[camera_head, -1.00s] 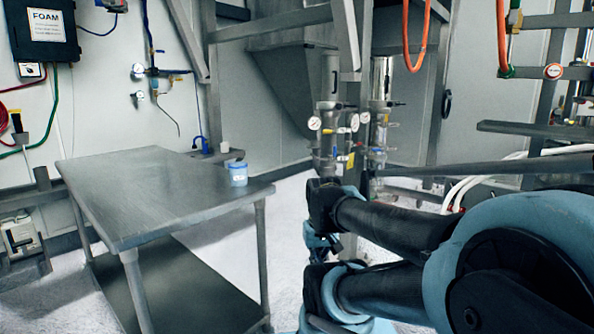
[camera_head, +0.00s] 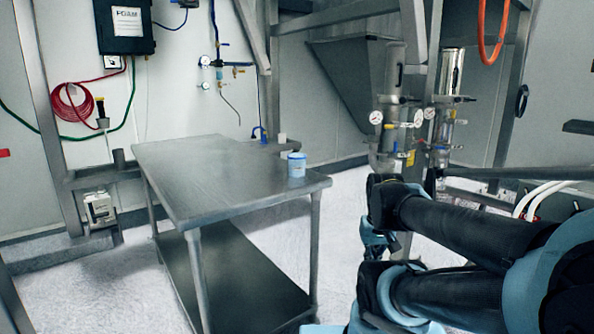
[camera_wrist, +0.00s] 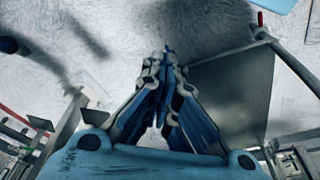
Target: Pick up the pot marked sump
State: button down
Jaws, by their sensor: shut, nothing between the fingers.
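A small light blue pot with a white label (camera_head: 297,165) stands upright near the right edge of the steel table (camera_head: 215,180). The writing on its label is too small to read. My gripper (camera_wrist: 165,58) shows in the wrist view with its blue fingers drawn together at the tips and nothing between them. It points toward the pale floor. In the head view my arm lies to the right of the table, with a gap of floor between them. The pot is not seen clearly in the wrist view.
The table has a lower shelf (camera_head: 225,270). Steel sifter pipework with gauges (camera_head: 400,120) stands behind my arm. A black FOAM box (camera_head: 125,25) and a red coiled hose (camera_head: 72,105) hang on the wall. Pale floor is open left of the table.

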jog(key=c, duration=1.8)
grip_release()
jog(key=shift+s+r, duration=0.25)
jog(key=shift+r, duration=0.05)
jog(key=o, duration=1.3)
jog(key=w+r+m, duration=0.1)
jog(key=w+a+r, duration=0.1)
jog(key=r, duration=0.1)
jog(key=w+r+m, duration=0.1)
jog(key=r, duration=0.1)
jog(key=shift+w+a+r+m, duration=0.2)
jog(key=shift+w+m, duration=0.1)
jog(key=shift+w, duration=0.1)
notch_tip(320, 180, up, 25)
jog(key=m+y, duration=0.4)
jog(key=m, duration=1.5)
send_over(297, 167)
jog(key=w+d, duration=0.2)
jog(key=d, duration=0.4)
jog(key=shift+g, duration=0.4)
jog(key=x, duration=1.6)
jog(key=shift+s+a+f, duration=0.1)
jog(key=shift+a+f, duration=0.15)
jog(key=shift+a, duration=0.1)
